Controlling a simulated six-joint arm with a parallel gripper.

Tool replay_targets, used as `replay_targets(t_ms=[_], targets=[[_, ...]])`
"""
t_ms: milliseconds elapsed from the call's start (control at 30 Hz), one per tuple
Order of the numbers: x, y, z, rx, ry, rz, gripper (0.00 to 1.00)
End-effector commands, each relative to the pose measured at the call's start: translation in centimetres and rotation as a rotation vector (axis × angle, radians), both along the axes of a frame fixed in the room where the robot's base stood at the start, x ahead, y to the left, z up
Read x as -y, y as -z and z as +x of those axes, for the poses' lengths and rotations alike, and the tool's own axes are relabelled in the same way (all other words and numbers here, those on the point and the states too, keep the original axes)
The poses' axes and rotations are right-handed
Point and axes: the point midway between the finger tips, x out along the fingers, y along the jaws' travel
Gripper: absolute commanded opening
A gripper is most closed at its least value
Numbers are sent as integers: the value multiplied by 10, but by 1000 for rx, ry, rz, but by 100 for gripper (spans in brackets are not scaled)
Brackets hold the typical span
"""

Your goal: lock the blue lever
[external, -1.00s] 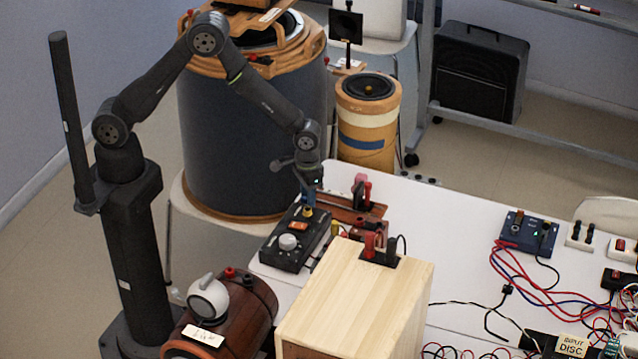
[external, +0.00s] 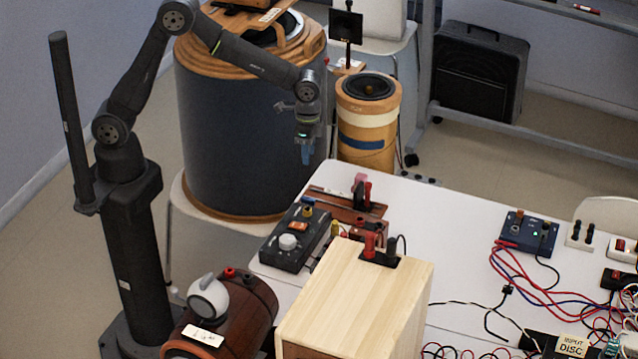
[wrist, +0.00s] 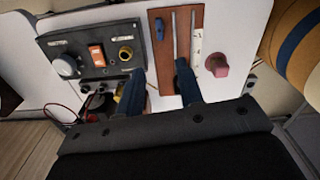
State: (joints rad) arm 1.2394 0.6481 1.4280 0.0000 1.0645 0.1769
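My gripper (external: 306,150) hangs above the far left end of the white table, clear of everything on it. In the wrist view its two blue fingers (wrist: 160,72) are apart with nothing between them. A small blue piece, which looks like the blue lever (wrist: 159,29), sits on a brown wooden board (wrist: 184,18) beyond the fingertips. Whether the lever is locked cannot be told.
A black control box (external: 283,256) with an orange switch (external: 298,226) and pale knob (external: 288,242) lies beside the board. A red knob piece (wrist: 217,65) is near the board's other side. A wooden box (external: 350,290) stands in front. The table's middle is bare.

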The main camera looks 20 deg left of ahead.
Motion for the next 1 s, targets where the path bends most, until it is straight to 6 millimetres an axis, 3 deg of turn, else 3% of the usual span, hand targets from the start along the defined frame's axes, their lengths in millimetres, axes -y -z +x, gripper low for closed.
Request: replay_targets(t_ms=[100,267,800,1000], targets=[[-2,-16,-1,0,70,-1,34],[-3,-6,-1,-2,88,5,34],[-3,106,-1,-2,85,5,34],[-3,139,-1,-2,85,4,34]])
